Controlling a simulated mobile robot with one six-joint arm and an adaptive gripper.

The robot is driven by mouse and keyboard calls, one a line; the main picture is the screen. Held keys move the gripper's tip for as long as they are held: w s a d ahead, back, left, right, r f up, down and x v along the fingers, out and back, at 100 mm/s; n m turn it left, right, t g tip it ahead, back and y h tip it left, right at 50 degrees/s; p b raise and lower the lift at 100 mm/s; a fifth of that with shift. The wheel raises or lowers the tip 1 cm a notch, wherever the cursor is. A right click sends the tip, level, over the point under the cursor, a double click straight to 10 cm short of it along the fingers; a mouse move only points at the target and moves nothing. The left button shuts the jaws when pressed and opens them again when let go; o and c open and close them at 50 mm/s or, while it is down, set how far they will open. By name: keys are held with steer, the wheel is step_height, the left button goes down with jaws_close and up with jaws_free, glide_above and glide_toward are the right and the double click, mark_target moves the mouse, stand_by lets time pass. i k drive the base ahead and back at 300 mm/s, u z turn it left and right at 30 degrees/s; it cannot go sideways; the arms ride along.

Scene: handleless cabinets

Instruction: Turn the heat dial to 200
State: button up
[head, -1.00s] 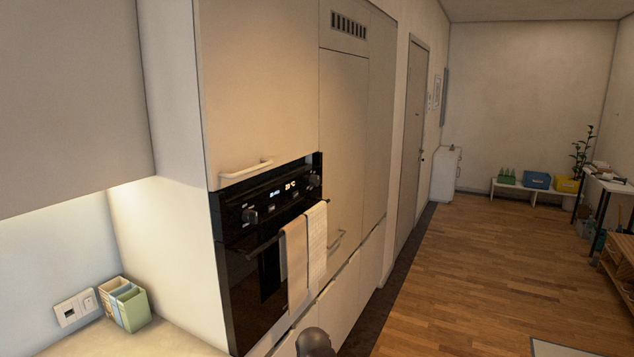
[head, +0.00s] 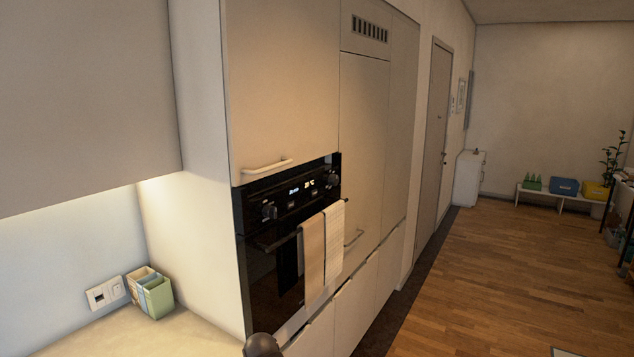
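A black built-in oven (head: 272,270) stands in the tall cabinet, left of the picture's middle. Its control panel carries a left dial (head: 269,211) and a right dial (head: 333,179), with a lit display (head: 301,187) between them. The dial markings are too small to read, and I cannot tell which one is the heat dial. A dark rounded part of my arm (head: 262,345) shows at the bottom edge, below the oven. My gripper's fingers are not in view.
Two towels (head: 323,250) hang over the oven door handle. A cabinet door with a white handle (head: 267,166) is above the oven. A counter (head: 150,335) with a box of books or folders (head: 150,292) is at left. Open wooden floor (head: 480,280) lies to the right.

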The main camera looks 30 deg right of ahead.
mark_target(333, 178)
steer(key=u, duration=0.3)
steer(key=k, duration=0.9)
steer(key=z, duration=0.55)
steer(key=i, duration=1.25)
steer(key=z, duration=0.05)
